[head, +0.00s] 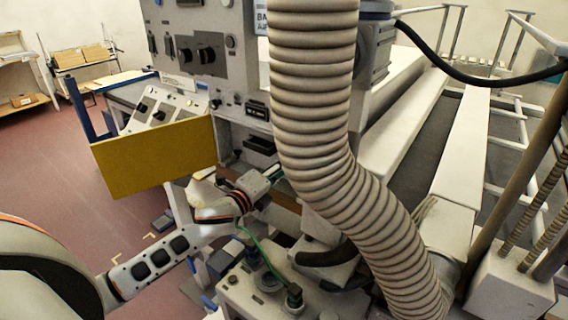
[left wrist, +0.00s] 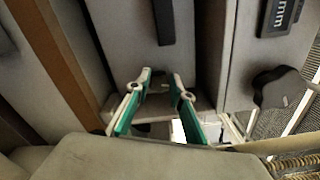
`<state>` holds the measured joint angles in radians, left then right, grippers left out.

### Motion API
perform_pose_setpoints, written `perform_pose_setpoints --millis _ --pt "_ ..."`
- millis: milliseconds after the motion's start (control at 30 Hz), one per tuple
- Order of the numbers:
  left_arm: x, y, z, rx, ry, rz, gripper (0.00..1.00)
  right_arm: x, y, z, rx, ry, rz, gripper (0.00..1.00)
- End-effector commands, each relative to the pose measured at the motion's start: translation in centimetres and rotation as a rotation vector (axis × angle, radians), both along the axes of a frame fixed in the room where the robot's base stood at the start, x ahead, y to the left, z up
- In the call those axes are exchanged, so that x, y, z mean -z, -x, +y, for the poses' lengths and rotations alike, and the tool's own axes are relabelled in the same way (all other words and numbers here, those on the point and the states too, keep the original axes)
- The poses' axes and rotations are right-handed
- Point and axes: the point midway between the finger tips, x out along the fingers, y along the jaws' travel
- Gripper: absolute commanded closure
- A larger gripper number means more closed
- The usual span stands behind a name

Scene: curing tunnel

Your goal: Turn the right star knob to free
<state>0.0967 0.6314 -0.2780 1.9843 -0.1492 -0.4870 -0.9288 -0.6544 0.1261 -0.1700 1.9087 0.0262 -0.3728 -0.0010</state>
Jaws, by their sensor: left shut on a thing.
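A dark lobed star knob (left wrist: 280,88) sits at the right of the left wrist view, on a grey housing below a black display. My left gripper (left wrist: 160,78) is to the left of that knob and apart from it. Its green-padded fingers are closed on a small grey part at the lower edge of a grey panel; what this part is, I cannot tell. In the head view my left gripper (head: 277,172) reaches under the grey control cabinet (head: 233,90). The star knob cannot be made out there. My right gripper is not in view.
A thick ribbed hose (head: 315,110) hangs just right of my left gripper. A yellow panel (head: 155,157) stands to its left. A base with a green cable (head: 265,285) lies below. Open red floor (head: 50,170) is at the left.

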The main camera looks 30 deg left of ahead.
Motion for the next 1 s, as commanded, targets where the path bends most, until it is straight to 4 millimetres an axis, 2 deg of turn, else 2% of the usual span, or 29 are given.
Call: perform_pose_setpoints --millis 200,500,1000 --pt "0.12 -0.01 0.09 -0.002 0.171 0.024 0.99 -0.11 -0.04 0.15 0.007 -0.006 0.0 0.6" --pt "0.19 -0.02 0.07 -0.001 0.325 0.045 0.99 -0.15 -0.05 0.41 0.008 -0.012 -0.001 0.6" --pt "0.16 -0.02 0.1 -0.001 0.382 0.053 0.99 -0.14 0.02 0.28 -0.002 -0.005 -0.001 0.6"
